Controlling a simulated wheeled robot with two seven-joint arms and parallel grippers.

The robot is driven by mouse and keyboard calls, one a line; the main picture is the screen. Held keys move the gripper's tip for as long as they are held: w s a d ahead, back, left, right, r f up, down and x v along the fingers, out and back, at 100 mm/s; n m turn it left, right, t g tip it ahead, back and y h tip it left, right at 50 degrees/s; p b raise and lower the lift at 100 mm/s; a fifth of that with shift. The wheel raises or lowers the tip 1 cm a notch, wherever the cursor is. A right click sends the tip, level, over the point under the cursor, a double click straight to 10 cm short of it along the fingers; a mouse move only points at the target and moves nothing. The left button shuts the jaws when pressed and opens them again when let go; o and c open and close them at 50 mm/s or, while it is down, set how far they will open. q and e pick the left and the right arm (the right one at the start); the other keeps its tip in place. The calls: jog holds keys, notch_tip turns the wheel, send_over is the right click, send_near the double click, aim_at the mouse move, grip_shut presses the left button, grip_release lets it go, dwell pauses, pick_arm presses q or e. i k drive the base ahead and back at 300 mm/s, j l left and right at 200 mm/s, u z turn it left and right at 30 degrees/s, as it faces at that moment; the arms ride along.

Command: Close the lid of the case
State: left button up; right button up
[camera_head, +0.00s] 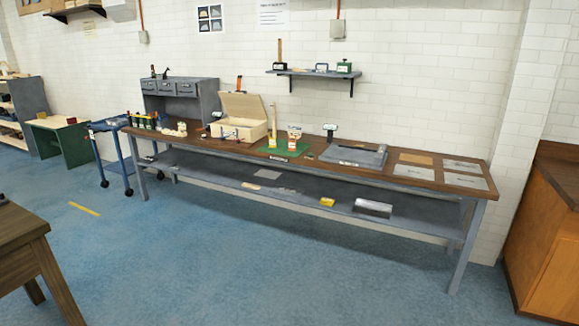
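The case (238,131) is a cream box on the long workbench against the white brick wall, left of the bench's middle. Its lid (243,106) stands open, tilted up and back toward the wall. The inside of the case is too small to make out. Neither of my grippers shows in the head view. The case is well away from me across the blue floor.
The long workbench (330,172) has a lower shelf. A green mat (283,149) with upright items lies right of the case, then a grey tray (352,156). A wooden table (22,232) stands front left, an orange cabinet (545,235) right. The floor between is clear.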

aim_at(245, 105)
jog(key=i, duration=1.85)
